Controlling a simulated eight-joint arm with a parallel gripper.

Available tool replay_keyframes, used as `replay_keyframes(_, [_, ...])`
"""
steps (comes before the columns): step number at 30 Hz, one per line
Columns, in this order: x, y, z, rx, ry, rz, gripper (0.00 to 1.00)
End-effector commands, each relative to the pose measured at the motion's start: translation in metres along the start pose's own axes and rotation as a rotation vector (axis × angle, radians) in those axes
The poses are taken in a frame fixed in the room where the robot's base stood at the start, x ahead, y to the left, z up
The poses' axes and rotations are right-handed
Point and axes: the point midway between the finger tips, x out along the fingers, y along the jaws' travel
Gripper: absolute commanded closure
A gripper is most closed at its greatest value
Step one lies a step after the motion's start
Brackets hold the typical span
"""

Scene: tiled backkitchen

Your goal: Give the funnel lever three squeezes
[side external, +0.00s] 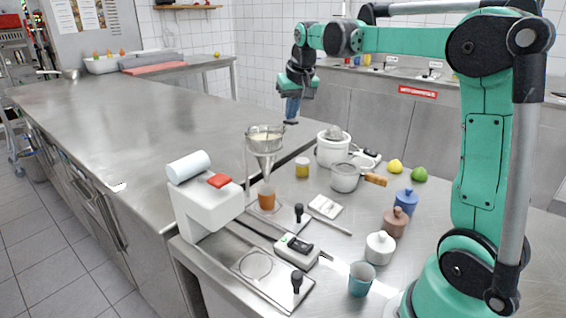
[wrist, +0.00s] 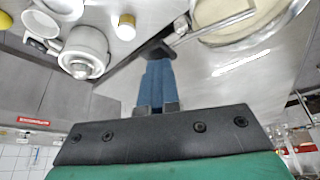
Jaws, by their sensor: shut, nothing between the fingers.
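The funnel (side external: 265,143) is a metal cone holding pale liquid. It sits in a stand above a jar of orange-brown liquid (side external: 266,196); its round rim also shows at the upper right of the wrist view (wrist: 235,38). A lever with a dark grip (wrist: 154,49) reaches out from the funnel's side toward my gripper. My gripper (side external: 291,121) is shut and empty, pointing down to the right of the funnel. In the wrist view its blue fingers (wrist: 158,64) are together, with their tips at the dark grip. I cannot tell whether they touch it.
A white juicer (side external: 331,150), a small yellow jar (side external: 302,168) and a wooden-handled pot (side external: 344,178) stand to the right of the funnel. A white dispenser (side external: 206,208) stands at the front left. The long steel counter (side external: 130,120) at left is largely clear.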

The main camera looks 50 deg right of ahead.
Motion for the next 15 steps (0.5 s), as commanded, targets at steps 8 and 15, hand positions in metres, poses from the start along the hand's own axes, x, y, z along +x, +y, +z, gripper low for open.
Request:
replay_keyframes(8, [-0.018,0.0,-0.007,0.0,0.001,-0.001,1.0])
replay_keyframes(15, [-0.032,0.0,-0.014,0.0,0.001,0.0,1.0])
